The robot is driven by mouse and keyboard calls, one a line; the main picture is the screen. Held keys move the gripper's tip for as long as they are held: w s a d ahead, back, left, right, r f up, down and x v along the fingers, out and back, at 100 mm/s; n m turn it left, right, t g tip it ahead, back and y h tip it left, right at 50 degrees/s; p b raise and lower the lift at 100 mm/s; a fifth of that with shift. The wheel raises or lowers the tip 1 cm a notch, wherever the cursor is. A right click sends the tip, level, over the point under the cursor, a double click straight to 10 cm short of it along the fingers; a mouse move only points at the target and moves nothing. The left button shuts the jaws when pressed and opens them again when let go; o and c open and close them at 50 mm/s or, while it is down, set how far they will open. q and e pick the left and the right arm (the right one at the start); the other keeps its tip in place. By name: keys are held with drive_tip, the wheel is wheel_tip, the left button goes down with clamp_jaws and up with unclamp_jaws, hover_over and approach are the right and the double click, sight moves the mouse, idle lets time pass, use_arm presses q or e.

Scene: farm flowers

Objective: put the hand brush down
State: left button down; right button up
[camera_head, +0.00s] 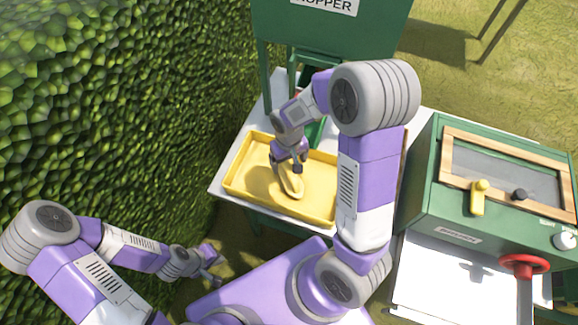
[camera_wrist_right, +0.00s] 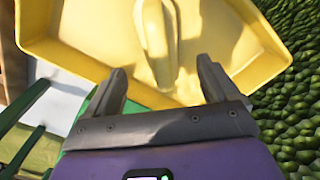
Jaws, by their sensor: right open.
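The hand brush (camera_head: 291,184) looks yellow and lies in the yellow tray (camera_head: 247,138). In the right wrist view the long yellow brush (camera_wrist_right: 156,42) shows beyond my fingers, inside the tray (camera_wrist_right: 90,65). My right gripper (camera_head: 295,166) is over the tray, just above the brush. In the wrist view this gripper (camera_wrist_right: 162,72) has its fingers wide apart with nothing between them. Part of the brush is hidden by the gripper in the head view. My left gripper (camera_head: 216,266) is low at the left, away from the tray, with its fingers apart and empty.
The tray stands on a white table (camera_head: 222,178). A green hopper (camera_head: 330,35) rises behind it. A green box machine (camera_head: 425,175) with a red handwheel (camera_head: 524,265) is at the right. A leafy hedge (camera_head: 110,100) borders the left.

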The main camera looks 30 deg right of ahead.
use_arm(q)
drive_tip(key=shift+r+p, duration=0.35)
drive_tip(key=shift+r, duration=0.1)
use_arm(e)
drive_tip(key=shift+r, duration=1.95)
use_arm(q)
drive_tip(key=shift+r, duration=0.1)
